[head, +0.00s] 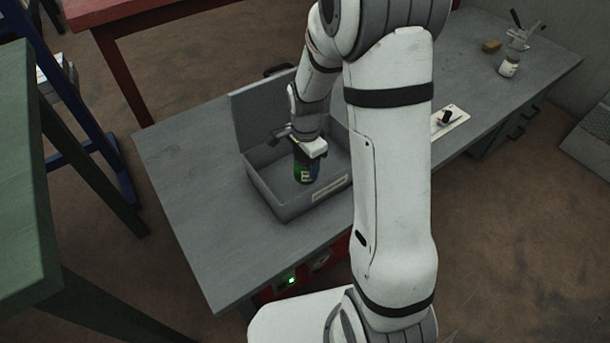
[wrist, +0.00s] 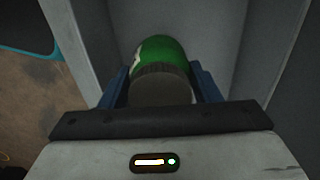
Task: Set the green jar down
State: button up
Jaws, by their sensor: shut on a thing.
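The green jar (head: 305,173) is in my gripper (head: 309,155), inside an open grey box (head: 282,206) on the grey table. In the wrist view the jar (wrist: 160,50) shows its green side and its grey-brown lid, with a blue finger of my gripper (wrist: 161,88) on each side. The fingers are shut on the jar near its lid. The box walls rise around it. I cannot tell whether the jar's base touches the box floor.
The box's raised lid (head: 262,108) stands at its back. The grey table (head: 190,195) is bare left of the box. A white plate with a dark knob (head: 449,121), a white jar (head: 509,66) and a small brown block (head: 491,46) lie farther right.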

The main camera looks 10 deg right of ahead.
aim_at(306, 172)
jog(key=shift+f+b, duration=0.65)
jog(key=shift+f, duration=1.35)
jog(key=shift+f, duration=0.15)
jog(key=o, duration=1.1)
